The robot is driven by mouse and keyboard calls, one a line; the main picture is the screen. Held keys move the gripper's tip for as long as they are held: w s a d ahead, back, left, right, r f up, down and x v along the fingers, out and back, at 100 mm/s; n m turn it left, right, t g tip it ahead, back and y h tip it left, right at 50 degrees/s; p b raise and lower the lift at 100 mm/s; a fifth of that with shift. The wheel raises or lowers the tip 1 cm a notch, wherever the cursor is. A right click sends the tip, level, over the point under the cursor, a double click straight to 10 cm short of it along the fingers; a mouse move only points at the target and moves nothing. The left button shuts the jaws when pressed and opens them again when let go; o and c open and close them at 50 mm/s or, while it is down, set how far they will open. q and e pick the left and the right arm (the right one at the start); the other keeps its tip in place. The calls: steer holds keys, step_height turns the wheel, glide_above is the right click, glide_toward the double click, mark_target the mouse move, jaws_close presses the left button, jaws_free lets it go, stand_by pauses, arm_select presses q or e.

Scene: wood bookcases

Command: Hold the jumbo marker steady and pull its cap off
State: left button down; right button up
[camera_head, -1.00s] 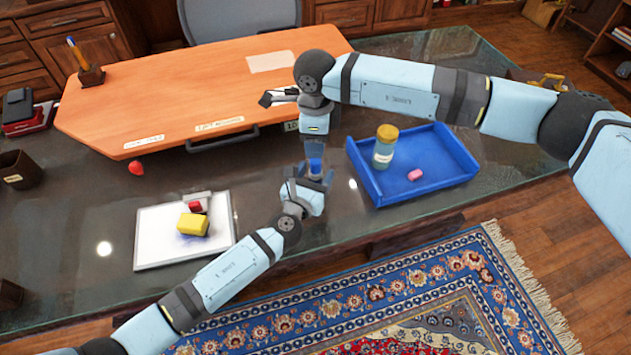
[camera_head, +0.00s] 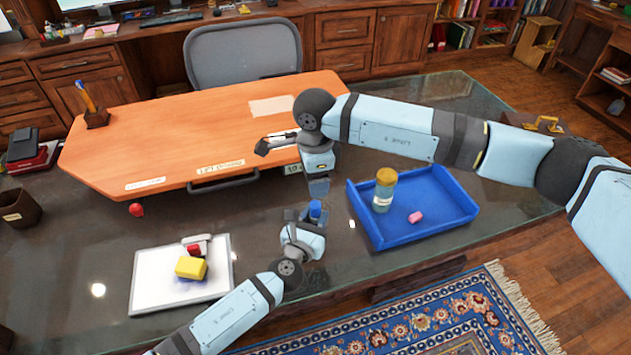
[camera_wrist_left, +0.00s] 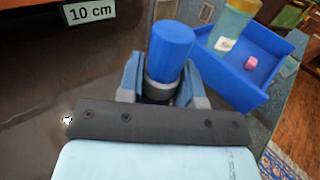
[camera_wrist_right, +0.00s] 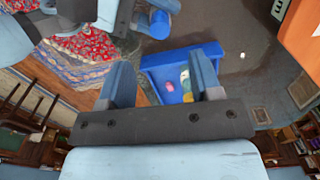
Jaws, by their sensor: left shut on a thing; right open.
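The jumbo marker has a blue cap (camera_head: 315,210), which stands up out of my left gripper (camera_head: 313,222). In the left wrist view the cap (camera_wrist_left: 172,48) is large and upright, with a dark band below it between the jaws. My left gripper is shut on the marker's body, which the jaws mostly hide. My right gripper (camera_head: 318,188) is open and empty just above the cap. In the right wrist view the cap (camera_wrist_right: 155,22) lies beyond the open jaws (camera_wrist_right: 160,80), apart from them.
A blue tray (camera_head: 425,232) holds a yellow-lidded jar (camera_head: 384,190) and a pink eraser (camera_head: 415,217). A whiteboard (camera_head: 150,275) with a yellow block (camera_head: 190,267) lies at left. An orange board (camera_head: 200,130) is behind the grippers.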

mark_target(315, 204)
step_height(315, 204, down, 9)
steer(key=n, duration=0.5)
steer(key=shift+f, duration=0.1)
stand_by(0.4)
jaws_close()
steer(key=shift+r, duration=0.25)
stand_by(0.7)
steer(key=shift+r, duration=0.95)
